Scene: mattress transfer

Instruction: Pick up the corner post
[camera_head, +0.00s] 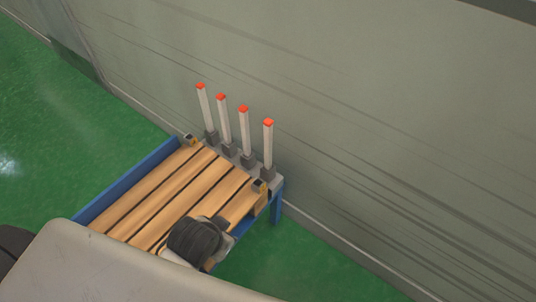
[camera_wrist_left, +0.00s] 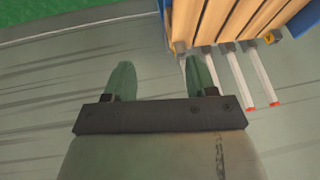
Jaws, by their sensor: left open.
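Several corner posts (camera_head: 268,145) stand upright in a row in dark sockets along the wall-side edge of a slatted bed. They are slim and white with red-orange tips. The left wrist view also shows posts (camera_wrist_left: 266,78) on the right. My left gripper (camera_wrist_left: 161,76) is open in that view, its two green fingers apart. Its right finger overlaps the nearest post, partly hiding it; I cannot tell whether they touch. Nothing shows between the fingers. In the head view, a dark rounded part of my arm hides some slats, and the left fingertips cannot be made out. My right gripper is not in view.
The bed has wooden slats (camera_head: 165,188) and a blue frame (camera_head: 128,178). A grey wall (camera_head: 400,130) stands close behind the posts. Small dark-and-yellow fittings (camera_head: 260,186) sit at the bed's corners. Green floor (camera_head: 75,125) is clear at the left.

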